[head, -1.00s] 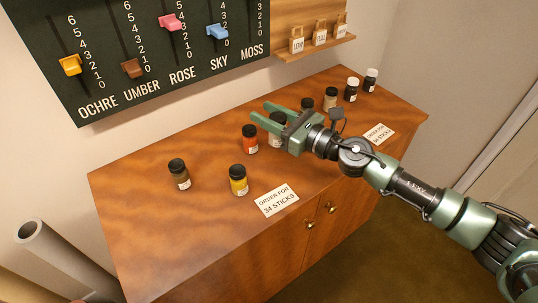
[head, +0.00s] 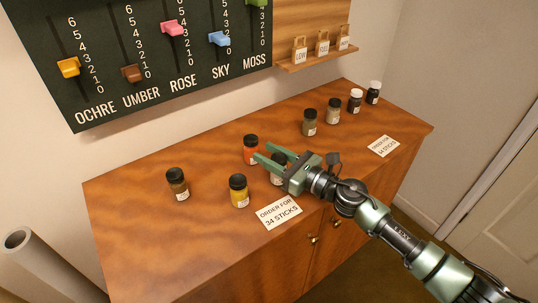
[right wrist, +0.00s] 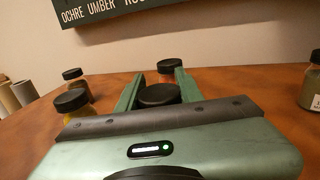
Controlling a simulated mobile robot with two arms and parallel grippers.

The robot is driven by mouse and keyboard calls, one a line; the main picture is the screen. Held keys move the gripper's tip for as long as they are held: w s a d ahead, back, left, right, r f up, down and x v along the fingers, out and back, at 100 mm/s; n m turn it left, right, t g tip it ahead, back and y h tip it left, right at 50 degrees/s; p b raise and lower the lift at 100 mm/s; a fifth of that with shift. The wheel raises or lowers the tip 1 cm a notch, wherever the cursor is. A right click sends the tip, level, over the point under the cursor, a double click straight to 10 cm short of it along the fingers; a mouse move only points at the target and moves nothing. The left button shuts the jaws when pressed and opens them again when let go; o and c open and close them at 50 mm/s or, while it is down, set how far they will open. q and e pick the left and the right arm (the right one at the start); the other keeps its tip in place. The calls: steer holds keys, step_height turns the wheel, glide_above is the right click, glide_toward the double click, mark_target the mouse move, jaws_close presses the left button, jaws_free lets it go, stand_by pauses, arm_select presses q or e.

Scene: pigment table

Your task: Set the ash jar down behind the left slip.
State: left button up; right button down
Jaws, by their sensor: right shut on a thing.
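My right gripper (head: 272,163) is shut on a black-lidded jar, which I take to be the ash jar (head: 277,177); its label is too small to read. In the head view the jar is behind the left slip (head: 279,212), which reads "ORDER FOR 34 STICKS". I cannot tell whether its base touches the table. My left gripper is not in view.
A yellow jar (head: 239,191) stands left of the held jar, and an orange jar (head: 251,150) stands behind it. A brown jar (head: 177,185) is farther left. Several jars, including an olive one (head: 309,123), line the back right. The right slip (head: 383,146) has clear wood around it.

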steer(key=shift+f, duration=0.2)
steer(key=c, duration=0.9)
jaws_free()
steer(key=shift+r, duration=0.1)
steer(key=shift+r, duration=0.25)
steer(key=v, duration=0.3)
steer(key=b+v, duration=0.1)
steer(key=v, duration=0.3)
steer(key=b+v, duration=0.1)
steer(key=v, duration=0.3)
steer(key=shift+s+d+f, duration=0.15)
steer(key=shift+d+f, duration=0.05)
steer(key=shift+f, duration=0.05)
steer(key=shift+s+d+r, duration=0.1)
steer(key=shift+s+d, duration=0.05)
steer(key=shift+d, duration=0.1)
